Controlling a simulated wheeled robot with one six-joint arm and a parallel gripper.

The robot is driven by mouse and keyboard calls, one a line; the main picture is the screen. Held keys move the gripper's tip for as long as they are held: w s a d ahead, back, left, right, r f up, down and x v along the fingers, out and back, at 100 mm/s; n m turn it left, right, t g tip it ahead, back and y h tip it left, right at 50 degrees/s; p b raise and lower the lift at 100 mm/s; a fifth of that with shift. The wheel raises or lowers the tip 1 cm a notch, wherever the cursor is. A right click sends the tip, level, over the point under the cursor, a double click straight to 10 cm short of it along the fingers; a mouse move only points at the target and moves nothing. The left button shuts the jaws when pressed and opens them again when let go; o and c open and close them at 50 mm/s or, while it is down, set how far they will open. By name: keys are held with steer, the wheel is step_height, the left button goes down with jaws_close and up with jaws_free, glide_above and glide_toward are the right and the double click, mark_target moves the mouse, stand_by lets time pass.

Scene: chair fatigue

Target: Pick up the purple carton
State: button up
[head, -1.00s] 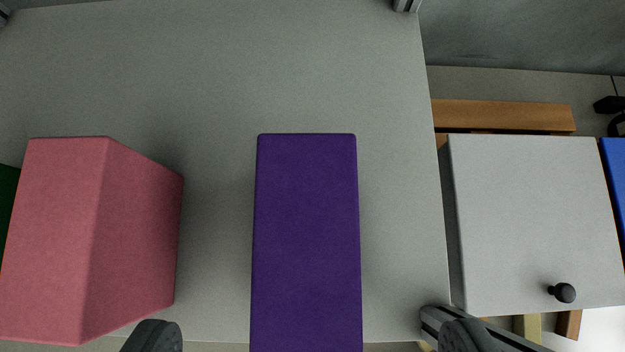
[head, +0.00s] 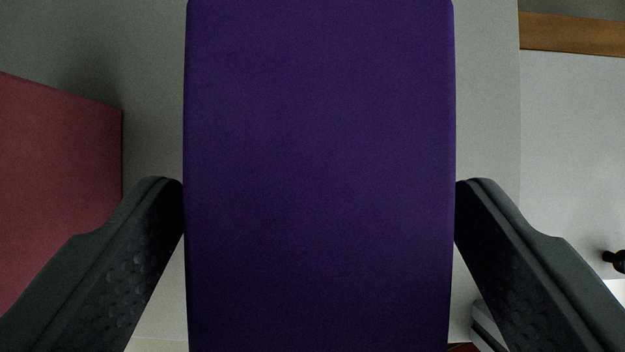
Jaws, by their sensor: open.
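The purple carton (head: 318,150) fills the middle of the head view, seen from close above, and its lower end runs out of the picture. My gripper (head: 319,188) is open, with one dark finger at the carton's left side and the other at its right side. Both fingertips lie right beside the carton's edges; I cannot tell whether they touch it. The carton hides what lies between and below the fingers.
A pink-red box (head: 60,170) stands to the left, with a gap between it and the carton. A grey surface (head: 488,90) lies under the carton. To the right are a light grey panel with a dark knob (head: 615,260) and a wooden bar (head: 570,35).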

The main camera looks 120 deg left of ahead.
steer(key=shift+x, duration=1.15)
steer(key=c, duration=1.3)
steer(key=shift+r, duration=0.1)
